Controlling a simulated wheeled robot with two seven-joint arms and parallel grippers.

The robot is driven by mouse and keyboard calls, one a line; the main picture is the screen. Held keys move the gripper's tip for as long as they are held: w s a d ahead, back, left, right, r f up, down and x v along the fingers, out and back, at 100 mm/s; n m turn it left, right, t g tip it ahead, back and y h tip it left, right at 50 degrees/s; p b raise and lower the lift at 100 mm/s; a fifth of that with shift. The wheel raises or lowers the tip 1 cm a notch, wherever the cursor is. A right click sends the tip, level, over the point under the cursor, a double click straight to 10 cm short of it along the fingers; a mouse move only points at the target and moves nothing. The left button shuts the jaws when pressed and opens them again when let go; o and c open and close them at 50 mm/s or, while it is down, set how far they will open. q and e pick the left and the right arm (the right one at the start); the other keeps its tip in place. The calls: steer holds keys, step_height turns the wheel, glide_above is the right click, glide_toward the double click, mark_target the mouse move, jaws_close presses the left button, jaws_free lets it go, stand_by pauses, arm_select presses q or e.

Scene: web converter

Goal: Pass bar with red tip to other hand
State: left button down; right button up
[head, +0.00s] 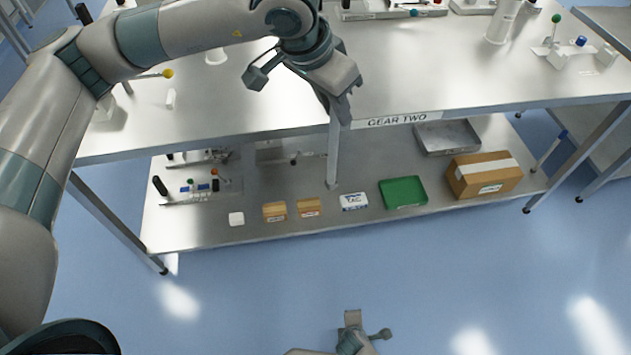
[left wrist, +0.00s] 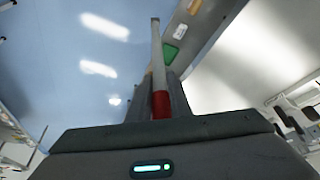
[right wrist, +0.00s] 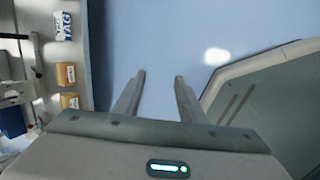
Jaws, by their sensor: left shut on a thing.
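My left gripper (head: 342,103) is shut on the bar, in front of the upper table's front edge. In the left wrist view the bar (left wrist: 157,55) is long and grey, with a red section (left wrist: 160,104) between the fingers. Its grey length extends away from the gripper. In the head view the grey bar (head: 334,155) hangs down from the gripper; its red part is hidden there. My right gripper (head: 366,326) is low at the bottom of the head view, well apart from the bar. In the right wrist view its fingers (right wrist: 161,78) are spread and empty.
The steel table (head: 230,105) has a "GEAR TWO" label. Its lower shelf (head: 290,228) holds a green tray (head: 403,192), a cardboard box (head: 485,175), a metal tray (head: 447,136) and small packs. Blue floor in front is clear.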

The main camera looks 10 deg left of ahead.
steer(key=w+a+r+n+t, duration=0.3)
steer(key=w+a+r+n, duration=0.35)
steer(key=w+r, duration=0.5)
steer(key=n+t+h, duration=0.5)
steer(key=n+t, duration=0.1)
steer(key=t, duration=0.3)
glide_toward(333, 142)
step_height(333, 142, down, 5)
steer(key=w, duration=0.3)
steer(key=shift+s+d+r, duration=0.15)
steer(key=shift+d, duration=0.25)
steer(key=x, duration=1.2)
steer(key=shift+c, duration=0.6)
